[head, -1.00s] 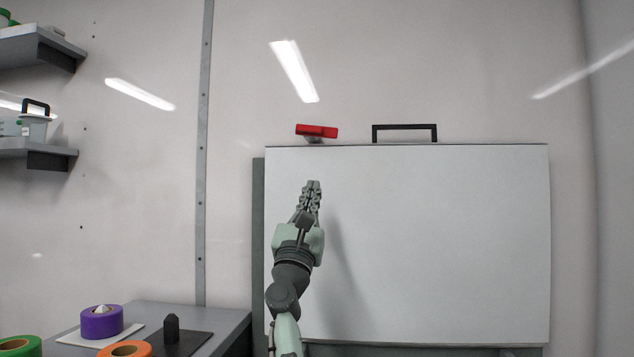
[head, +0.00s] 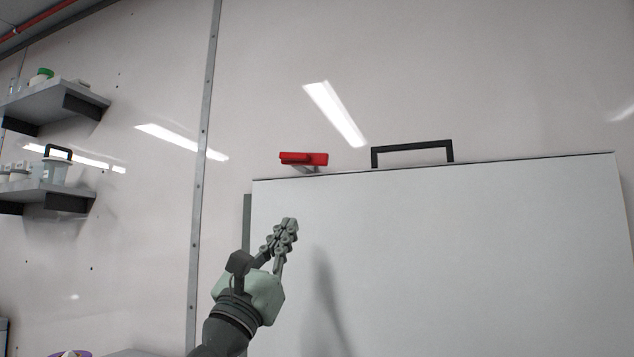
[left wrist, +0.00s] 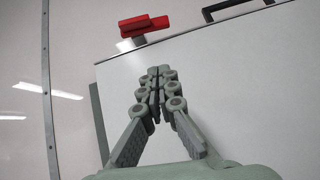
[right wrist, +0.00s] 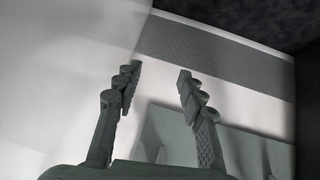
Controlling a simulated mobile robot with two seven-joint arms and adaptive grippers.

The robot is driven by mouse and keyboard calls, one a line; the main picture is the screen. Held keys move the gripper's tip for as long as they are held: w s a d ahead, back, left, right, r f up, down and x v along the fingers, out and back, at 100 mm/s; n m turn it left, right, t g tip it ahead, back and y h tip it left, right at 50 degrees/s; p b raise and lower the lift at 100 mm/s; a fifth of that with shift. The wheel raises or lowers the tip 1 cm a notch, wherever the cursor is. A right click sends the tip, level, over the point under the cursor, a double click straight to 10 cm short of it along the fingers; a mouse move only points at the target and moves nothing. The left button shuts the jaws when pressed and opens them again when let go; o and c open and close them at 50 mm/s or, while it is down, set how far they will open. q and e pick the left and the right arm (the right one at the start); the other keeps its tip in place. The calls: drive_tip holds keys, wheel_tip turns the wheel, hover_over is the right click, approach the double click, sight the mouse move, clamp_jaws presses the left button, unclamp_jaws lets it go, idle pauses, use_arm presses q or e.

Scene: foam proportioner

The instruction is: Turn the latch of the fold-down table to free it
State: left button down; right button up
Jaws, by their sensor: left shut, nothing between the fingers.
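The fold-down table (head: 440,260) is a large white panel standing upright against the wall. The red latch (head: 304,159) sits just above its top edge, left of the black handle, and lies about horizontal. The latch also shows at the top of the left wrist view (left wrist: 145,25). My left gripper (head: 290,224) is shut and empty in front of the panel, below the latch and apart from it. Its closed fingers also show in the left wrist view (left wrist: 158,72). My right gripper (right wrist: 158,72) shows only in the right wrist view; its fingers are apart with nothing between them.
A black handle (head: 412,153) stands on the panel's top edge. Two grey shelves with containers hang on the left wall, the upper one (head: 60,100) near a metal wall strip (head: 205,180). The wall around the latch is clear.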

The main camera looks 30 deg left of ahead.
use_arm(q)
drive_tip(key=p, duration=0.1)
approach(306, 178)
drive_tip(key=w, duration=0.1)
drive_tip(key=w+d+r, duration=0.1)
drive_tip(key=w, duration=0.1)
drive_tip(key=shift+d+r, duration=0.25)
drive_tip(key=shift+r, duration=0.15)
drive_tip(key=r, duration=0.3)
drive_tip(key=shift+w+d+p, duration=0.15)
drive_tip(key=shift+w+p, duration=0.15)
drive_tip(key=shift+p, duration=0.1)
drive_tip(key=shift+d+r, duration=0.1)
drive_tip(key=shift+r, duration=0.45)
use_arm(e)
drive_tip(key=s+d+f+g+h, duration=0.1)
drive_tip(key=s+d+g, duration=0.1)
drive_tip(key=s+d, duration=0.1)
drive_tip(key=s+d+f+m+g+h, duration=0.1)
drive_tip(key=s+d+f+g, duration=0.1)
drive_tip(key=s+d+g, duration=0.1)
drive_tip(key=shift+s+d+f, duration=0.3)
drive_tip(key=shift+s+d, duration=0.15)
drive_tip(key=shift+s, duration=0.95)
drive_tip(key=shift+d, duration=0.1)
